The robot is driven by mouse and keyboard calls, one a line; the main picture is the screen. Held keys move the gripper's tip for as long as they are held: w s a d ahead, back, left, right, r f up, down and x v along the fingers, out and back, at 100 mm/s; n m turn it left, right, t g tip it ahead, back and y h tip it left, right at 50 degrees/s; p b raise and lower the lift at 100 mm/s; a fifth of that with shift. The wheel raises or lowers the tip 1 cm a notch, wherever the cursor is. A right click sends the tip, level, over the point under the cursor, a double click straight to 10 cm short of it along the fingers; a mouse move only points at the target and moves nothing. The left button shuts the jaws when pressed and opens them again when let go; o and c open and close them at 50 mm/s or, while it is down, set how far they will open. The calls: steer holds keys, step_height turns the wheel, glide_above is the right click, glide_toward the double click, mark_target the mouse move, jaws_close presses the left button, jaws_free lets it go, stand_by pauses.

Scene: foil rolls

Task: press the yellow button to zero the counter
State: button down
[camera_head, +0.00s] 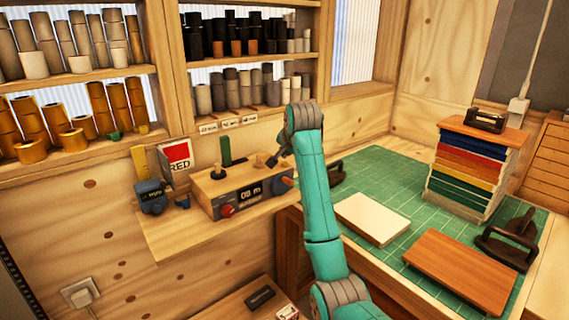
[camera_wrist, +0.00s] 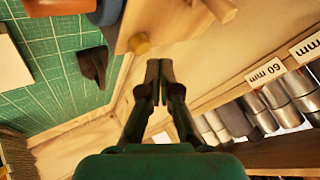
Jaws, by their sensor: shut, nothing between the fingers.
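The counter (camera_head: 238,194) is a wooden box with a dark front panel, a display and a red knob, standing on the wooden shelf in the head view. The yellow button (camera_wrist: 139,43) shows in the wrist view as a small round yellow cap on the edge of the wooden box. I cannot make it out in the head view, where my arm and gripper cover that area. My gripper (camera_wrist: 158,64) is shut and empty, its dark fingertips just short of the button and slightly to its right in the picture. It also shows near the box top in the head view (camera_head: 264,162). Contact is not visible.
Shelves of rolls (camera_head: 235,88) rise behind. The green mat (camera_head: 385,180) lies to the right.

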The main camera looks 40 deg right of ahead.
mark_target(285, 163)
steer(key=shift+f, duration=0.1)
stand_by(0.3)
steer(key=shift+f, duration=0.3)
steer(key=shift+f, duration=0.55)
stand_by(0.8)
steer(key=shift+r, duration=0.95)
steer(key=shift+r, duration=0.1)
steer(key=shift+r, duration=2.4)
